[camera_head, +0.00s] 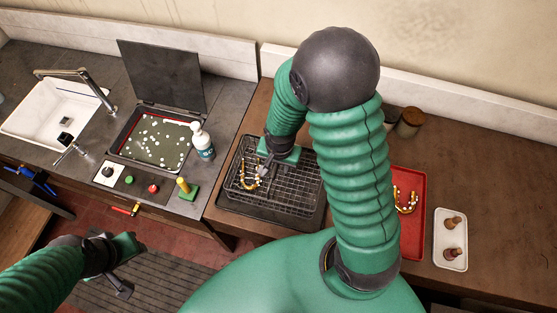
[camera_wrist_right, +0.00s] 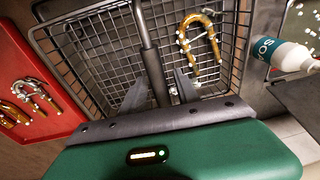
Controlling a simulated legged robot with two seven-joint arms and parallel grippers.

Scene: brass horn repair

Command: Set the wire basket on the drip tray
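The wire basket (camera_head: 295,192) is over the dark drip tray (camera_head: 262,222), whose rim shows at its left and front; it looks seated there, level. A curved brass piece with white dots lies inside the basket, at its left in the head view (camera_head: 248,177) and near the top in the right wrist view (camera_wrist_right: 199,38). My right gripper (camera_head: 264,168) is down at the basket. In the right wrist view its two fingers (camera_wrist_right: 160,92) stand apart, with the basket's grey handle bar between or behind them. My left gripper (camera_head: 121,288) hangs at lower left, away from the basket, its finger gap unclear.
A red tray (camera_head: 415,240) with brass pieces and a white tray (camera_head: 441,258) with two small items stand right. A soap bottle (camera_head: 202,142), an open black case (camera_head: 120,140) and a sink (camera_head: 50,112) are left. A gap separates the two counters' fronts.

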